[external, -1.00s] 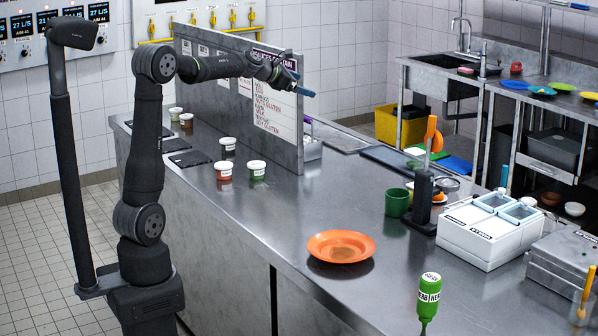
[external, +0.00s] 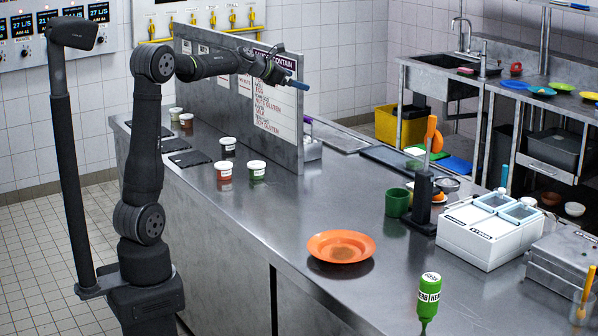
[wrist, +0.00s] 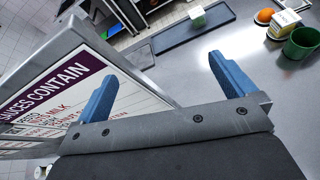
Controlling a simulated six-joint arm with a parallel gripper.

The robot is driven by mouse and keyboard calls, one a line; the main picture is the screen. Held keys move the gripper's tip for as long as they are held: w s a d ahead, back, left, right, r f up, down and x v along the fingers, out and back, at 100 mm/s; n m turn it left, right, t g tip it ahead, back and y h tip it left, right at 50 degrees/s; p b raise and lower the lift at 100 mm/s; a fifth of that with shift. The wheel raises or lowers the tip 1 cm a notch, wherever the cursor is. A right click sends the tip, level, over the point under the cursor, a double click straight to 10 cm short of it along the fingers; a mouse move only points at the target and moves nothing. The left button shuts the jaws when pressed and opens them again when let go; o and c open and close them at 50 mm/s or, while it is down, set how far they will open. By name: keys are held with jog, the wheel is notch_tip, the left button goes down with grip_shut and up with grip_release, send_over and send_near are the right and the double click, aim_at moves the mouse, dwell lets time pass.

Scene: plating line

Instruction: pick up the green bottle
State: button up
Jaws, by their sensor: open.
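The green bottle (external: 429,297) stands near the front edge of the steel counter at the lower right of the external view. It carries a white label, and its narrow nozzle end points down. The bottle does not show in the wrist view. My gripper (external: 300,88) is high beside the upright sign panel, far from the bottle, toward the back left. In the wrist view my gripper (wrist: 166,88) shows two blue fingers spread apart with nothing between them.
The sign panel (external: 281,115) stands close to my gripper. An orange plate (external: 340,236) lies on the counter left of the bottle. A green cup (external: 397,203), a utensil stand (external: 423,195) and a white container unit (external: 487,240) stand behind it. The counter around the bottle is clear.

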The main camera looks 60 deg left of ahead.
jog(key=c, duration=0.7)
jog(key=shift+o, duration=0.2)
jog(key=w+d+f+m+g+h, duration=0.15)
jog(key=d+m, duration=0.35)
jog(key=d, duration=0.6)
jog(key=w+d+f+m+g+h, duration=0.1)
jog(key=w+d+f+m+h, duration=0.3)
jog(key=d, duration=0.6)
jog(key=m+g+y, duration=0.1)
jog(key=m+g, duration=0.5)
jog(key=m, duration=2.7)
send_over(430, 291)
jog(key=s+a, duration=0.5)
jog(key=a, duration=0.3)
notch_tip(430, 291, down, 7)
jog(key=x, duration=1.6)
jog(key=shift+w+f, duration=0.2)
jog(key=shift+w, duration=0.1)
